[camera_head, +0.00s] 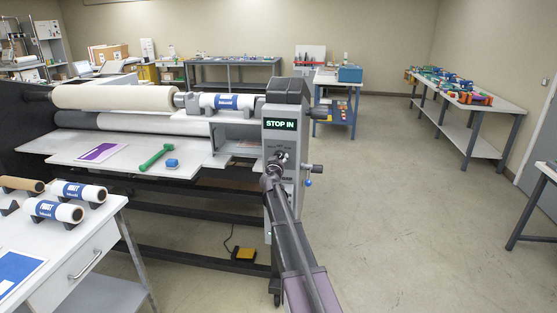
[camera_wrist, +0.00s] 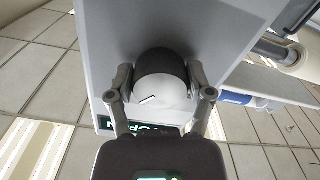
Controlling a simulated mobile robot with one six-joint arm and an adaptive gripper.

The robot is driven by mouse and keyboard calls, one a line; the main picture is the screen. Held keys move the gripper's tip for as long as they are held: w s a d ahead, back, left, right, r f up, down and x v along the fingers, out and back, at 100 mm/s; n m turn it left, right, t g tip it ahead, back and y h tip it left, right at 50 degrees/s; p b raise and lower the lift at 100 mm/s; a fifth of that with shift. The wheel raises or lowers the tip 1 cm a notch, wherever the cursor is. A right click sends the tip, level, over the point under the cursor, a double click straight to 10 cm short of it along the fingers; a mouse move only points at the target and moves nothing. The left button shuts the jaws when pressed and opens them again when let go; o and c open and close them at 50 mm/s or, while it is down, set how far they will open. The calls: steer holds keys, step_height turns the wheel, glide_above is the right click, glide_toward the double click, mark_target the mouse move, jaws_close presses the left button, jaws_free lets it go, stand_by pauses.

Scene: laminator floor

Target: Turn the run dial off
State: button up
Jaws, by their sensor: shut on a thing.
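The run dial (camera_wrist: 163,92) shows in the wrist view as a round knob with a black side and a pale face carrying a short slanted mark. My gripper (camera_wrist: 161,80) has one finger on each side of the dial and is shut on it. In the head view my gripper (camera_head: 277,162) is at the front of the laminator's grey control column (camera_head: 292,186), and it mostly hides the dial. The display is partly covered in the wrist view.
The laminator bed (camera_head: 120,150) with a green tool (camera_head: 155,157) and a blue block (camera_head: 172,163) lies to the left. A yellow pedal (camera_head: 244,254) is on the floor.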

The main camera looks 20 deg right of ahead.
steer(key=n, duration=0.4)
steer(key=shift+d, duration=0.1)
steer(key=shift+r+n, duration=0.1)
steer(key=shift+n, duration=1.6)
steer(key=o, duration=1.1)
steer(key=shift+o, duration=0.2)
steer(key=shift+s, duration=0.15)
steer(key=v, duration=1.1)
steer(key=shift+s+a, duration=0.2)
steer(key=shift+a, duration=0.1)
steer(key=shift+s, duration=0.1)
